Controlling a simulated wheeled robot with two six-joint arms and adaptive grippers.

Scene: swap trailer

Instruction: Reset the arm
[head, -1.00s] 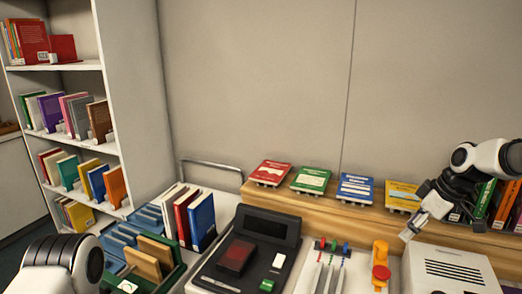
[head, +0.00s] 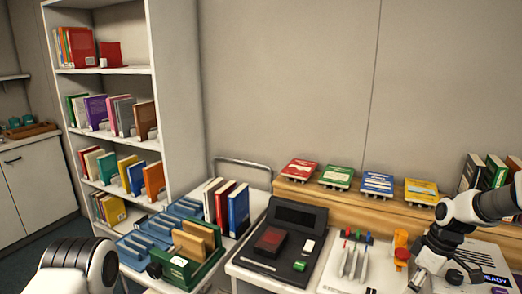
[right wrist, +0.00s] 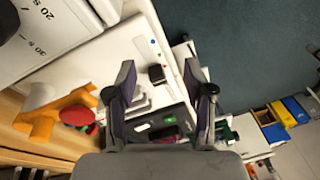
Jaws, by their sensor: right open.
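My right arm comes in from the right in the head view, with its gripper (head: 418,281) pointing down at the lower right, in front of the white box printed "READY" (head: 490,258). In the right wrist view the two fingers of my right gripper (right wrist: 158,75) stand apart with nothing between them, above the white worktop. Of my left arm, only a white and black link (head: 78,266) shows at the lower left of the head view; its gripper is out of the picture.
Near my right gripper are an orange stand with a red knob (head: 401,250), several slim tools with coloured ends (head: 354,258) and a black console (head: 278,240). A bookshelf (head: 180,100) and a green book tray (head: 190,262) stand left.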

